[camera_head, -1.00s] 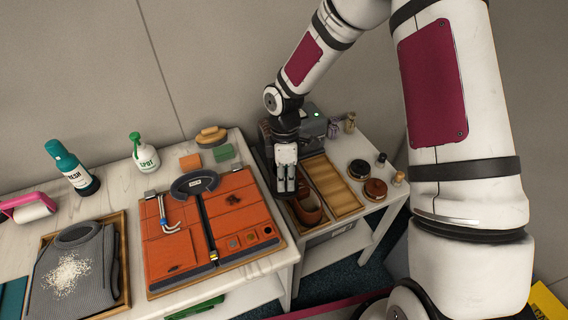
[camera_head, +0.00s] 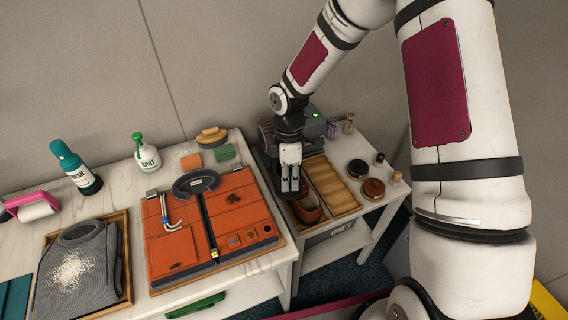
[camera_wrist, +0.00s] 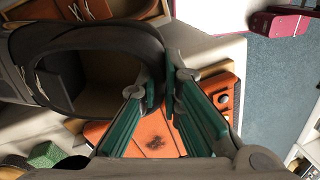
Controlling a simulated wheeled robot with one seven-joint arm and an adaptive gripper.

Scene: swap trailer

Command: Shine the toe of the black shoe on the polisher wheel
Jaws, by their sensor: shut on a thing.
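My gripper (camera_head: 290,188) points down over the right-hand table. The toe is not clearly seen, and in the head view the shoe is mostly hidden by my gripper. The grey polisher (camera_head: 314,124), with a green light, stands behind my gripper. I cannot tell whether the shoe touches its wheel.
A brown shoe (camera_head: 308,212) sits in a tray just right of my gripper, beside an empty wooden tray (camera_head: 330,184). Round tins (camera_head: 373,188) and small bottles stand further right. The orange board (camera_head: 166,250) and a spray bottle (camera_head: 146,152) are on the left table.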

